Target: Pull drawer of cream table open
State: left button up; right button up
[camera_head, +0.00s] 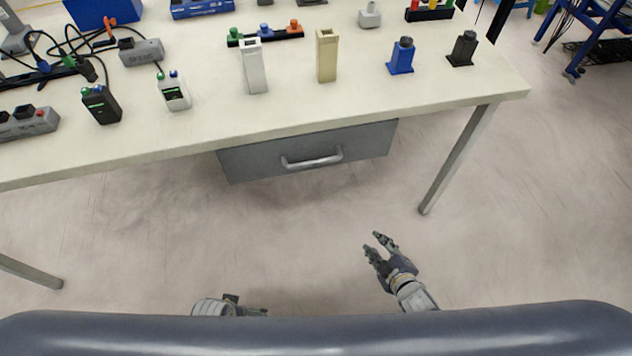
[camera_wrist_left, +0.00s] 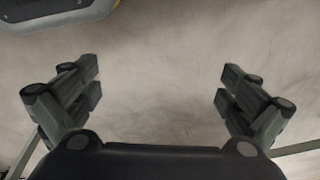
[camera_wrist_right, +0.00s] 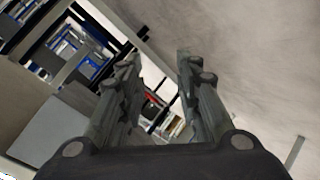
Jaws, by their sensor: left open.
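The cream table (camera_head: 330,112) stands in front of me. Its grey drawer (camera_head: 365,143) hangs under the near edge of the tabletop and looks closed. A silver bar handle (camera_head: 312,160) sits across the middle of the drawer front. My right gripper (camera_head: 374,243) is below and to the right of the handle in the head view, apart from it. Its fingers are parted and empty, also in the right wrist view (camera_wrist_right: 158,60). My left gripper (camera_head: 248,305) is low in the head view, mostly hidden by my body. The left wrist view shows its fingers (camera_wrist_left: 160,75) wide apart with nothing between them.
Table legs stand at the right (camera_head: 458,160) and the far left (camera_head: 30,272). The tabletop holds a white block (camera_head: 253,66), a beige block (camera_head: 327,56), a blue block (camera_head: 401,57), other devices and cables. The floor (camera_head: 290,240) before the drawer is clear.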

jog(key=w+a+r+n+t+y+b, duration=0.2)
jog(key=a+r+n+t+y+b, duration=0.15)
jog(key=a+r+n+b, duration=0.45)
jog(key=w+a+r+n+t+y+b, duration=0.25)
jog(key=r+n+y+b, duration=0.35)
jog(key=r, duration=0.4)
pick_arm(q)
notch_tip(320, 180, up, 9)
jog(key=w+t, duration=0.1)
jog(key=shift+w+b, duration=0.2)
jog(key=shift+b, duration=0.25)
pick_arm(e)
jog(key=w+a+r+m, duration=0.1)
jog(key=w+a, duration=0.5)
jog(key=w, duration=0.3)
jog(key=shift+a+r+g+h, duration=0.3)
jog(key=shift+r+h, duration=0.1)
jog(key=shift+h, duration=0.05)
pick_arm(q)
jog(key=shift+f, duration=0.1)
pick_arm(e)
grip_shut()
